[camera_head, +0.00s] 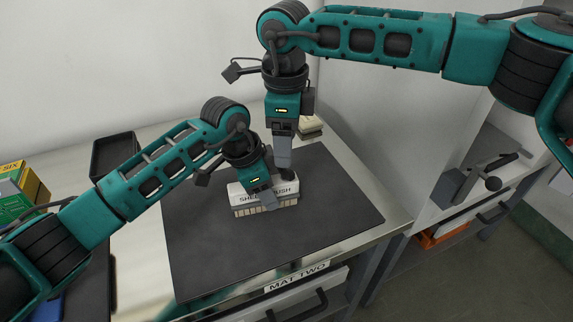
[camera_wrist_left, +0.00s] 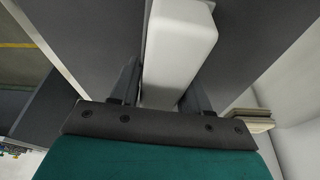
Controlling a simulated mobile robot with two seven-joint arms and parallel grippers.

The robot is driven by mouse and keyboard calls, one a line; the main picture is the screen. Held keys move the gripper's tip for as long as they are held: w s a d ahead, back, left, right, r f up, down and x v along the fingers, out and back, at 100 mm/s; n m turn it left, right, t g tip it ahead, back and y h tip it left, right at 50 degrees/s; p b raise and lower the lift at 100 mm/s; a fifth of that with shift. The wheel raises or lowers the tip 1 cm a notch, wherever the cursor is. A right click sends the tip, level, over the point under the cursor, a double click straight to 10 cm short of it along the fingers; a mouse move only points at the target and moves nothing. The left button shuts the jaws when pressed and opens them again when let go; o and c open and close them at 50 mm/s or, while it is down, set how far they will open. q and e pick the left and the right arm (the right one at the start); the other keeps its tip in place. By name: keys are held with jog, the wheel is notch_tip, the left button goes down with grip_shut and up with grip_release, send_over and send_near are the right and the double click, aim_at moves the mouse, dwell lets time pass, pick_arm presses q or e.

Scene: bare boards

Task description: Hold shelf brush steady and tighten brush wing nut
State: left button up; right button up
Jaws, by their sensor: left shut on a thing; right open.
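The white shelf brush (camera_head: 240,198) stands on the dark mat (camera_head: 225,262), its label facing front and pale bristles down. In the left wrist view its white block (camera_wrist_left: 181,45) lies between my left fingers (camera_wrist_left: 160,84). My left gripper (camera_head: 268,200) is shut on the brush from above and covers part of its label. My right gripper (camera_head: 283,160) is open and points down just above and behind the brush's right part. I cannot tell whether it touches anything. The wing nut is not clearly visible; the grippers block much of the brush top.
A black tray (camera_head: 114,152) stands left behind my left arm. Green and yellow boxes (camera_head: 22,188) are at the far left. Pale stacked blocks (camera_head: 310,125) sit behind the mat. The mat's front and right are clear. A drawer labelled MAT TWO (camera_head: 297,277) is below the edge.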

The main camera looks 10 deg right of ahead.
aim_at(285, 172)
jog(key=shift+f, duration=2.7)
jog(key=shift+c, duration=0.3)
jog(key=c, duration=0.7)
jog(key=shift+w+d, duration=0.15)
jog(key=shift+w, duration=0.05)
jog(key=c, duration=0.5)
jog(key=o, duration=1.3)
jog(key=shift+c, duration=0.2)
jog(key=shift+s, duration=0.15)
jog(key=shift+s, duration=0.25)
